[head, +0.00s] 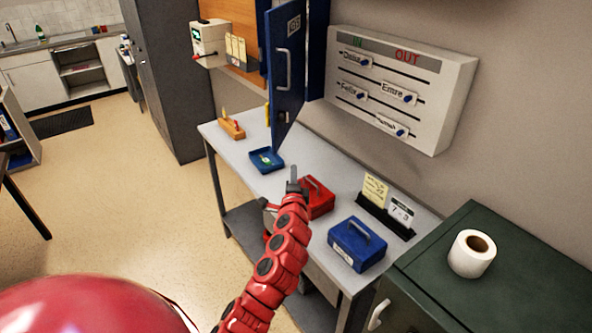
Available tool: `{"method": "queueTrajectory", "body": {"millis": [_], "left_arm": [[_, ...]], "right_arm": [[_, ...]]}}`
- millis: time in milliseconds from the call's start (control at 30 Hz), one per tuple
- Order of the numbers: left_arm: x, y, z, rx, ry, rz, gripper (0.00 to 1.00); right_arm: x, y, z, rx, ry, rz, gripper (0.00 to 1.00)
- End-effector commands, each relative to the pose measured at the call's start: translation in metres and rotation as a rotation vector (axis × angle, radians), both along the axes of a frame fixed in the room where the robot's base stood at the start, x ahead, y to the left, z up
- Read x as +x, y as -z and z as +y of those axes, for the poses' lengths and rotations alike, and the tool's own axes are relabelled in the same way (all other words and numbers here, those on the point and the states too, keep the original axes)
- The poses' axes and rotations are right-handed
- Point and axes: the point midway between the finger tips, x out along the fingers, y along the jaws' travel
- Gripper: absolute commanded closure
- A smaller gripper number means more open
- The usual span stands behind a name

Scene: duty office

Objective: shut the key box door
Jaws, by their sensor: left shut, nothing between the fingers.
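The key box door (287,75) is a blue panel with a grey vertical handle and a small label. It stands open, swung out from the wall over the table. Part of the blue key box (315,50) shows behind it to the right; its inside is mostly hidden. My left gripper (294,175) is shut and empty, with its fingers pointing up. My right gripper is not in view.
The grey table (330,155) holds a blue tray (266,160), a red cash box (319,197), a blue cash box (356,244) and a card holder (385,215). A white in/out board (400,85) hangs right of the door. A green cabinet (520,275) stands at right.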

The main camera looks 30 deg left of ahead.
Motion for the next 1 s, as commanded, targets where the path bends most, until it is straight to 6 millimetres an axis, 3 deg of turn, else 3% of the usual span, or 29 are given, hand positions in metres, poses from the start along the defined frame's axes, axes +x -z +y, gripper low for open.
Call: {"method": "queueTrajectory", "body": {"millis": [167, 533, 733, 1000], "left_arm": [[0.023, -0.004, 0.014, -0.003, 0.000, -0.002, 1.00], [0.067, -0.001, 0.039, -0.003, 0.004, -0.002, 1.00], [0.056, -0.002, 0.067, -0.002, 0.003, -0.001, 1.00], [0.053, 0.000, 0.077, -0.002, 0.004, -0.001, 1.00]], "right_arm": [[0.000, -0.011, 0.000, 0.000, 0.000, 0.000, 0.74], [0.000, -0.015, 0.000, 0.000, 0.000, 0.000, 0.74], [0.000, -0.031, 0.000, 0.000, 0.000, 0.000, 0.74], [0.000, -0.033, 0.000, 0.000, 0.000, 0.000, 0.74]]}}
